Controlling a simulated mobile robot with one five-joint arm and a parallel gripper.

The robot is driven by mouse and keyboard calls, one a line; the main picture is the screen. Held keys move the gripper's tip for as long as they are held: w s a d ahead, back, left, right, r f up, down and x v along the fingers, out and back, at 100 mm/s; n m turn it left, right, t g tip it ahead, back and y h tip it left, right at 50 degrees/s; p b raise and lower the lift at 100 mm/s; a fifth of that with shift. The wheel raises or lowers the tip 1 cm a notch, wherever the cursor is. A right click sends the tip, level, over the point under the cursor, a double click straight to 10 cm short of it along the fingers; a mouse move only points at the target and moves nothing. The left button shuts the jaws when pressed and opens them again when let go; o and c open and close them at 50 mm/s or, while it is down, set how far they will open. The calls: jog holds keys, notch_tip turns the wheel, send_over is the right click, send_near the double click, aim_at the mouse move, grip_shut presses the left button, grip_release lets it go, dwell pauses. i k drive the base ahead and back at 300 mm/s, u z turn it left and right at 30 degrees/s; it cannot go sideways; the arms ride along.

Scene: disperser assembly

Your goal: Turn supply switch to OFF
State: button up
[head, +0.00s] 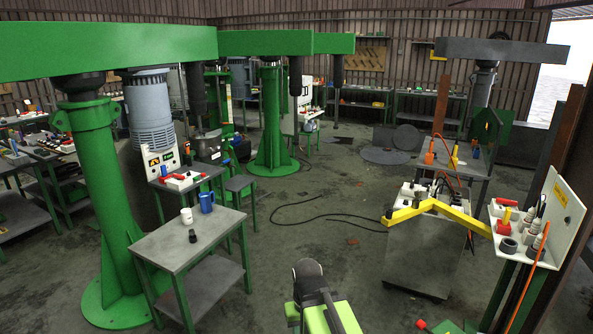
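A white tilted panel (553,215) stands at the right edge, with a yellow label and several fittings beside it. Among these fittings are a red-and-white switch box (502,206) and a small yellow part; I cannot tell which is the supply switch or how it is set. My gripper (308,268) is at the bottom centre, a dark grey end on a green arm. It is far from both panels and touches nothing I can see. Its fingers are not clear.
A grey cabinet (420,262) with a bent yellow bar (432,207) stands left of the right panel. A dark cable (310,205) lies on the floor; much central floor is clear.

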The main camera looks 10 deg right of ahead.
aim_at(505, 202)
jog(key=u, duration=0.05)
jog(key=i, duration=3.55)
jog(key=z, duration=2.1)
jog(key=i, duration=1.45)
jog(key=z, duration=2.45)
jog(key=i, duration=0.1)
jog(key=u, duration=0.7)
